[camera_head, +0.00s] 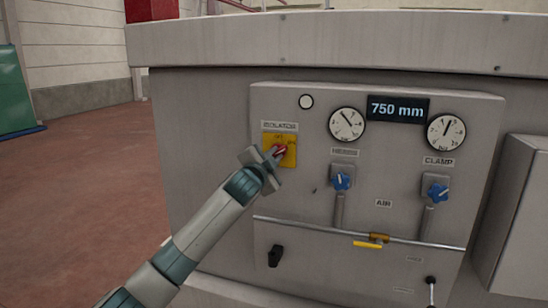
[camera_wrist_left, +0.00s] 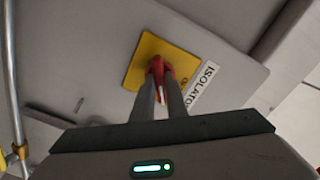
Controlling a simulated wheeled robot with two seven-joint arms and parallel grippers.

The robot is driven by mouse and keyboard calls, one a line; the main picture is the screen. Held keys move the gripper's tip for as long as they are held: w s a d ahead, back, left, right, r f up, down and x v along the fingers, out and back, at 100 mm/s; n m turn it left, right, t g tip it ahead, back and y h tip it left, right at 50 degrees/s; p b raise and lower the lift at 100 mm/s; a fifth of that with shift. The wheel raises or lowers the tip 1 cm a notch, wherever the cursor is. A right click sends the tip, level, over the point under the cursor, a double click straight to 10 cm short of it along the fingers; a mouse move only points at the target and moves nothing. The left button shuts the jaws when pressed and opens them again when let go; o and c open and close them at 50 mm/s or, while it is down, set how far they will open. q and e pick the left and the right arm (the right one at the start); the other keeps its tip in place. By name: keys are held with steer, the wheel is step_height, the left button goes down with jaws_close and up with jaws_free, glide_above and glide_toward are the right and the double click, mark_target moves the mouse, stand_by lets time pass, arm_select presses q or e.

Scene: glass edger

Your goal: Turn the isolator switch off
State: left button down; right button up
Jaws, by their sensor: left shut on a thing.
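The isolator switch is a red handle on a yellow plate (camera_head: 288,157) under the ISOLATOR label, at the left of the grey control panel. My left gripper (camera_head: 274,155) reaches it from the lower left and is shut on the red handle (camera_head: 282,149). In the left wrist view, the two fingers (camera_wrist_left: 159,88) close around the red handle (camera_wrist_left: 158,68) in front of the yellow plate (camera_wrist_left: 142,76). The fingers hide part of the handle, and the small lettering on the plate is too small to read surely. My right gripper is not in view.
To the right on the panel (camera_head: 300,200) are two gauges (camera_head: 346,124), a 750 mm display (camera_head: 397,108) and blue knobs (camera_head: 341,181). Below run a rail with a yellow lever (camera_head: 367,244) and a black knob (camera_head: 275,256). Open red floor (camera_head: 90,190) lies left.

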arm_select(q)
steer(key=shift+d+f+n, duration=0.1)
steer(key=shift+n, duration=0.9)
steer(key=n, duration=0.3)
steer(key=shift+b, duration=0.4)
steer(key=n, duration=0.6)
steer(key=c, duration=1.8)
jaws_free()
steer(key=shift+o, duration=0.2)
steer(key=shift+s, duration=0.1)
